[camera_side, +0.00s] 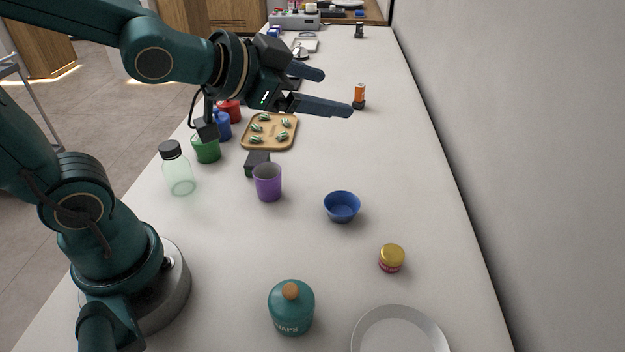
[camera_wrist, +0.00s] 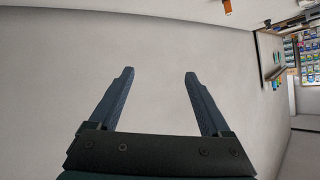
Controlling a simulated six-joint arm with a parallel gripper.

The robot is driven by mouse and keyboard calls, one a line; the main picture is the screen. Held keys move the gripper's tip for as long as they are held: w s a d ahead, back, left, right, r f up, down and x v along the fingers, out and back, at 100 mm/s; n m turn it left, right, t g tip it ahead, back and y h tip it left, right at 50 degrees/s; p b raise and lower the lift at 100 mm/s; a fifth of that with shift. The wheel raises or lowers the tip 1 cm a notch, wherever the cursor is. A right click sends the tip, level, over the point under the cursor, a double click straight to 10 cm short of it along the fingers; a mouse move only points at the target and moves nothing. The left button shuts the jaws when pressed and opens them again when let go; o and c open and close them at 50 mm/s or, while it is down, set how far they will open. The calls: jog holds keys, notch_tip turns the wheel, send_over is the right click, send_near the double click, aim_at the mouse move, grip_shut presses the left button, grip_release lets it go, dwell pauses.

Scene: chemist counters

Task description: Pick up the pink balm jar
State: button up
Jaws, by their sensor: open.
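A small jar (camera_side: 391,258) with a gold lid and a pink-red body stands upright on the white counter, right of centre in the side view. It is the only pink jar I see. My gripper (camera_side: 338,92) is open and empty, held above the counter toward the back, well away from the jar. In the wrist view my gripper's two fingers (camera_wrist: 158,76) are spread with only bare pale surface between them. The jar does not show in the wrist view.
Near the jar are a blue bowl (camera_side: 342,207), a teal jar with a cork-coloured knob (camera_side: 291,310) and a white plate (camera_side: 436,335). A purple cup (camera_side: 267,183), clear bottle (camera_side: 178,172) and wooden tray (camera_side: 249,145) stand farther left. An orange bottle (camera_side: 359,96) stands behind. A wall borders the right.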

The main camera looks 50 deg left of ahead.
jog(key=w+d+f+m+h, duration=0.2)
jog(key=w+d+m, duration=0.1)
jog(key=m+g+h, duration=0.2)
jog(key=g+h, duration=0.1)
jog(key=h, duration=0.4)
send_over(388, 252)
jog(key=a, duration=0.3)
notch_tip(388, 252, down, 12)
jog(key=shift+g+y, duration=0.4)
jog(key=shift+g, duration=0.2)
jog(key=f, duration=0.1)
jog(key=s+f, duration=0.1)
jog(key=f, duration=0.1)
jog(key=s+f, duration=0.1)
jog(key=f, duration=0.1)
jog(key=shift+s+d+f, duration=0.1)
jog(key=shift+s+d, duration=0.1)
jog(key=shift+d, duration=0.05)
jog(key=shift+x, duration=2.4)
grip_shut()
